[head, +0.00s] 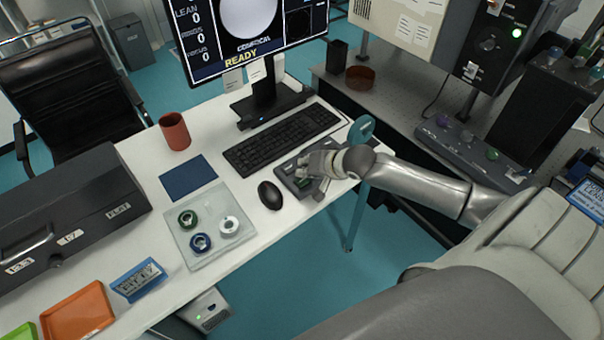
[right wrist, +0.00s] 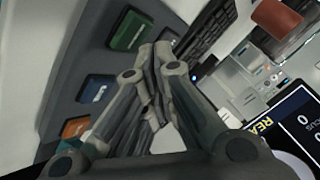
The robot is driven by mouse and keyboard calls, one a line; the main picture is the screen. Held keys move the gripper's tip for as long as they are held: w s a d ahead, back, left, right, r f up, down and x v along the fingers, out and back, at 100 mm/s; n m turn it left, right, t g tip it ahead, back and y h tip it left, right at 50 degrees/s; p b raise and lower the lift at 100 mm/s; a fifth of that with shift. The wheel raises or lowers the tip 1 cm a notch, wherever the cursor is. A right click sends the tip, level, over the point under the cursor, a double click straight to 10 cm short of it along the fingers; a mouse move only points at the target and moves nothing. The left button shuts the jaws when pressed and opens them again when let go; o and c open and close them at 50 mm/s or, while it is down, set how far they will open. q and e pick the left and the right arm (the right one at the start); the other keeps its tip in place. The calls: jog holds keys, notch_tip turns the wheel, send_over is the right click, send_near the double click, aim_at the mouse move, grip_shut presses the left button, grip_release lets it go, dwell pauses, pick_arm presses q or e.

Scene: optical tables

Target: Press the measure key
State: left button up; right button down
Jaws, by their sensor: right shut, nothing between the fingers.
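A dark grey key panel (head: 287,170) lies on the white desk, to the right of the mouse and in front of the keyboard. In the right wrist view it shows a green key (right wrist: 130,29), a blue key (right wrist: 95,88) and an orange key (right wrist: 75,127). I cannot read their labels, so I cannot tell which is the measure key. My right gripper (head: 306,170) is over the panel and hides part of it. In the right wrist view its fingers (right wrist: 152,55) are shut and empty, with the tips beside the green key. I cannot tell whether they touch the panel. My left gripper is out of view.
A monitor (head: 248,25) reading READY stands behind the keyboard (head: 283,138). The mouse (head: 270,195) is left of the panel. A clear tray (head: 217,252) with ring-shaped parts, a blue mat (head: 188,177) and a red-brown cup (head: 174,131) are further left.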

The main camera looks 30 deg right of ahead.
jog(key=shift+f, duration=0.2)
dwell(0.5)
jog(key=shift+f, duration=0.25)
jog(key=shift+f, duration=0.45)
dwell(0.8)
jog(key=shift+r+p, duration=0.85)
jog(key=shift+p, duration=0.5)
jog(key=shift+r, duration=0.1)
notch_tip(320, 180, up, 5)
jog(key=p, duration=0.6)
